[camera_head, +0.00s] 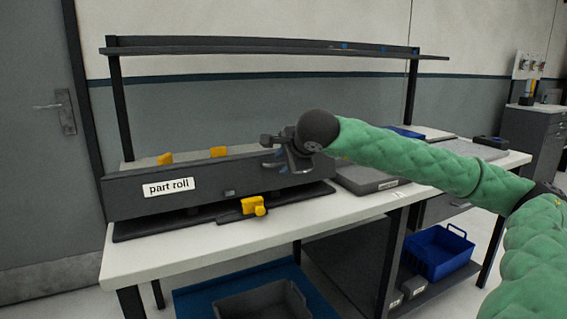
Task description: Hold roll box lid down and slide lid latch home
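The roll box (220,182) is a long dark grey box with a white "part roll" label, on the white table. Its lid (240,158) appears to lie along the top; I cannot tell whether it is fully down. A yellow latch piece with a round knob (253,205) sits low at the front, right of the middle. My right gripper (272,152) is at the box's right end, over its top edge. Its fingers are dark and small here, so I cannot tell whether they are open or touching the lid. My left gripper is not in view.
Two yellow pieces (218,152) stand at the box's back edge. A grey flat case (368,179) lies right of the box. A shelf (270,46) spans above the table. Blue (438,252) and grey bins stand below. The table's front left strip (150,255) is clear.

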